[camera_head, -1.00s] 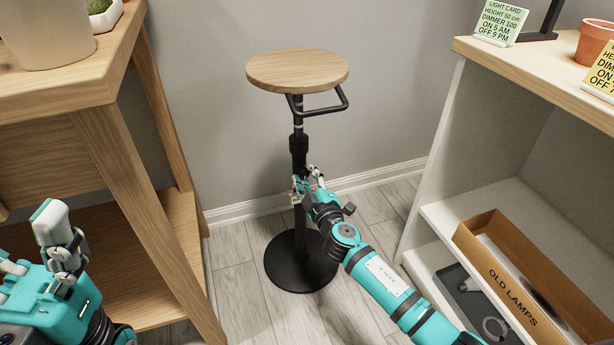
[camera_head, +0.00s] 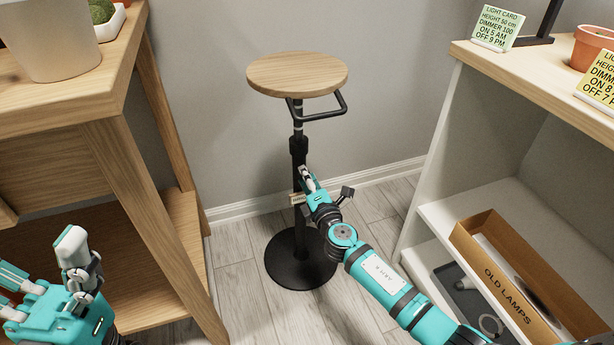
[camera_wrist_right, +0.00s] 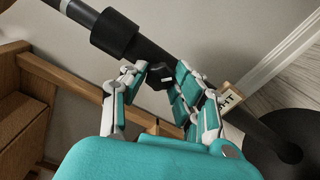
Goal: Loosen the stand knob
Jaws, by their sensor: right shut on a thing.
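The plant stand has a round wooden top (camera_head: 297,74), a black column (camera_head: 299,146) and a round black base (camera_head: 300,262). My right gripper (camera_head: 306,180) is at the column, just below its thicker collar. In the right wrist view its fingers (camera_wrist_right: 158,80) are closed around the small black stand knob (camera_wrist_right: 160,76) on the column. The knob is hidden behind the fingers in the head view. My left gripper (camera_head: 42,258) is at the lower left, its fingers apart and empty, away from the stand.
A wooden shelf unit (camera_head: 105,160) stands close on the left. A white shelf unit (camera_head: 440,185) on the right holds a cardboard box (camera_head: 500,285) marked OLD LAMPS. A black bar handle (camera_head: 325,115) is under the stand top. A small tag (camera_wrist_right: 230,98) is by the column.

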